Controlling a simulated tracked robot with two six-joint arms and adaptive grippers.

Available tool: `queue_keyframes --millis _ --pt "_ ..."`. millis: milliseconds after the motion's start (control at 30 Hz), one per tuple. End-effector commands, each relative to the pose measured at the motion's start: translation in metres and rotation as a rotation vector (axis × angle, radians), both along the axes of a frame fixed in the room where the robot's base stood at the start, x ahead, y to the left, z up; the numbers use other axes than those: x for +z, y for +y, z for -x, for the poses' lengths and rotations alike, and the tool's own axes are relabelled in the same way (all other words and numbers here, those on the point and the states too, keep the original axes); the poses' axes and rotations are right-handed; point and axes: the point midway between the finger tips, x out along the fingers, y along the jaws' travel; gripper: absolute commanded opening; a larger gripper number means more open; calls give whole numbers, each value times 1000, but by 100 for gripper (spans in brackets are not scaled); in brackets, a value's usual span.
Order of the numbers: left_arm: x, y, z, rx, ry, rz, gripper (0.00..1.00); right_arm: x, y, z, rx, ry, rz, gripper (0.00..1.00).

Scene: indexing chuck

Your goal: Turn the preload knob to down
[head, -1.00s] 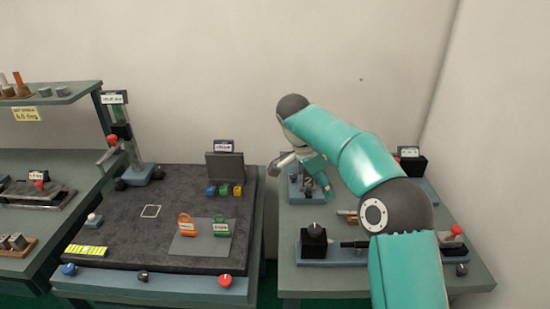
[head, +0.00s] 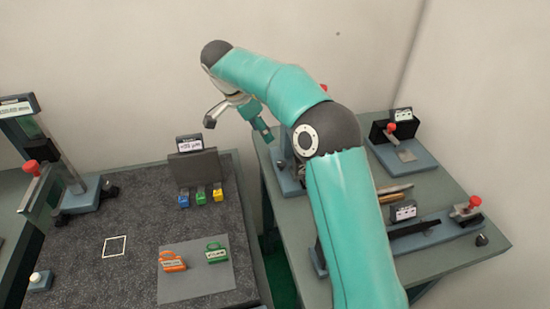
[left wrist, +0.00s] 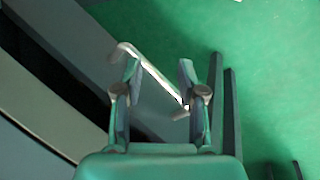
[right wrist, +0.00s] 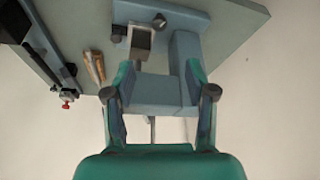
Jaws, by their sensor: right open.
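My right gripper (head: 263,130) is above the back left of the right-hand table. Its fingers show open and apart in the right wrist view (right wrist: 160,78). Beyond them is a blue-grey fixture (right wrist: 186,60) with an upright block and a silver part. A small dark round knob (right wrist: 159,21) sits on this fixture; I cannot tell whether it is the preload knob, and no pointer mark is readable. In the head view my right arm hides most of the fixture (head: 291,178). My left gripper (left wrist: 157,72) is open in the left wrist view, with a bent silver rod behind its fingers.
The right-hand table (head: 457,188) also bears a black box with a red-knobbed lever (head: 391,127), brass rods (head: 395,193) and a red-topped bar fixture (head: 472,203). The dark mat table (head: 135,205) to the left holds orange (head: 173,262) and green (head: 216,254) tagged locks.

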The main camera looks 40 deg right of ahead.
Motion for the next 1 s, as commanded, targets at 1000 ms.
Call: queue_keyframes --millis 1000 --pt "-9 0 0 0 -1 0 40 -142 -55 10 4 1 0 56"
